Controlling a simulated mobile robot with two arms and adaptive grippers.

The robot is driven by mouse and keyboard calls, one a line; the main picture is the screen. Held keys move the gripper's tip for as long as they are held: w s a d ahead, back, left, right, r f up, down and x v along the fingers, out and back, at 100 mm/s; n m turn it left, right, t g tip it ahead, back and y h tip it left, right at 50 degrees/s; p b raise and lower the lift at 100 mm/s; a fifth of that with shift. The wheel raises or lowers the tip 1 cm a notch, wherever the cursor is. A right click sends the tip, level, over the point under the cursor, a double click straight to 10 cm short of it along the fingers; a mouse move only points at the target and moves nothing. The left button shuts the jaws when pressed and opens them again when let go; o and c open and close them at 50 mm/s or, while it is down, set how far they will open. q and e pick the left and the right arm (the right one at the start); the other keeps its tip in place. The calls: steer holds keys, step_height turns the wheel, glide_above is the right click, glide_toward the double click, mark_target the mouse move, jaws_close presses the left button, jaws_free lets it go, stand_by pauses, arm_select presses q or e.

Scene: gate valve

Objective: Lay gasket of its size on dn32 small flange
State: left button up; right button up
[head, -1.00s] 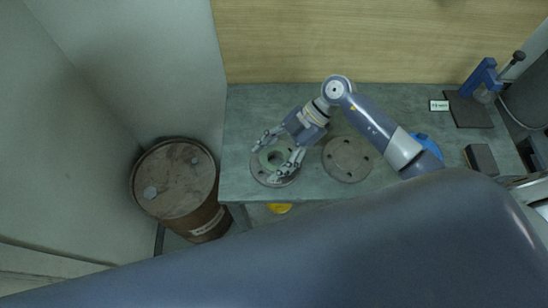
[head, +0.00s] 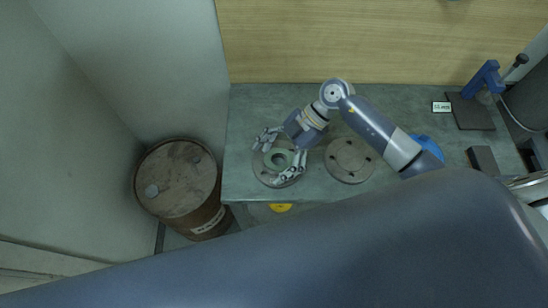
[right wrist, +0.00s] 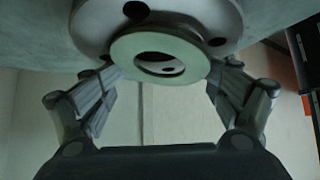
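A pale green ring gasket (head: 279,147) is over the left grey round flange (head: 260,176) on the bench. My right gripper (head: 272,163) has its fingers spread on either side of the gasket, at its rim. In the right wrist view, the gasket (right wrist: 122,56) spans between the fingertips, in front of the flange (right wrist: 88,25). Bolt holes show around the ring, and one shows through its opening, so it looks raised or off centre. Whether it touches the flange is unclear. My left gripper is not in view.
Another round flange (head: 350,160) with bolt holes lies on the bench (head: 400,100) to the right. A blue object (head: 428,146), a dark block (head: 484,160) and a blue vise-like tool (head: 484,78) are further right. A rusty barrel (head: 178,180) stands left of the bench.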

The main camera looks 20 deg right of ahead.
steer(key=shift+w+d+f, duration=0.1)
steer(key=shift+d+f, duration=0.3)
steer(key=shift+f, duration=0.15)
steer(key=shift+w+d, duration=0.1)
steer(key=shift+d, duration=0.2)
steer(key=shift+r, duration=0.1)
steer(key=v, duration=1.2)
steer(key=shift+a+r, duration=0.2)
steer(key=shift+r, duration=0.1)
